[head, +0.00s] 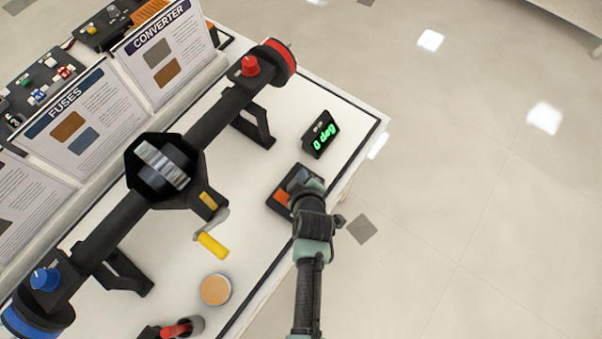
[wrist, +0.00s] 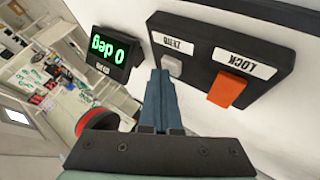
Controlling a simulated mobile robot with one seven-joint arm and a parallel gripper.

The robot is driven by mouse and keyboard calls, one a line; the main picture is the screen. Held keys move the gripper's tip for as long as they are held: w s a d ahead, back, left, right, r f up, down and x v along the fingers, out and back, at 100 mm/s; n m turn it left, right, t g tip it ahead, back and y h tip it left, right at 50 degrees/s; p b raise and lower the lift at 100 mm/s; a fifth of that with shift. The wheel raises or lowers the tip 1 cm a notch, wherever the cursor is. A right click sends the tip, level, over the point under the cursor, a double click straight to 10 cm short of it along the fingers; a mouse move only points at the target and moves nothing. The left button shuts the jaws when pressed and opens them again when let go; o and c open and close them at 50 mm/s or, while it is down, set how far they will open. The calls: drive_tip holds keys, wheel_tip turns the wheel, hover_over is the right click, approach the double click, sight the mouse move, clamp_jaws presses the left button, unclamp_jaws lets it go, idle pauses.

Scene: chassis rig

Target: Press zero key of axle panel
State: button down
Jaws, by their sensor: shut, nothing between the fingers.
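The axle panel (head: 275,205) is a small black box near the table's right edge. In the wrist view the panel (wrist: 208,68) has a light grey key (wrist: 173,66) beside the ZERO label and an orange key (wrist: 227,90) beside the LOCK label. In the head view the orange key (head: 282,197) shows, and my gripper hides part of the panel. My gripper (head: 308,188) is over the panel's right side. In the wrist view my gripper (wrist: 160,75) is shut and empty, its tips just beside the grey key; I cannot tell whether they touch it.
A black display (head: 320,134) reading "0 deg" in green stands beyond the panel. A dark axle with a red end (head: 279,60), a blue end (head: 38,315) and a yellow-handled crank (head: 212,245) spans the white table. A round orange-topped disc (head: 215,290) lies nearer.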

drive_tip(key=shift+r+p, duration=0.7)
drive_tip(key=shift+r, duration=0.1)
wheel_tip(320, 180, up, 5)
drive_tip(key=p, duration=0.4)
idle(0.7)
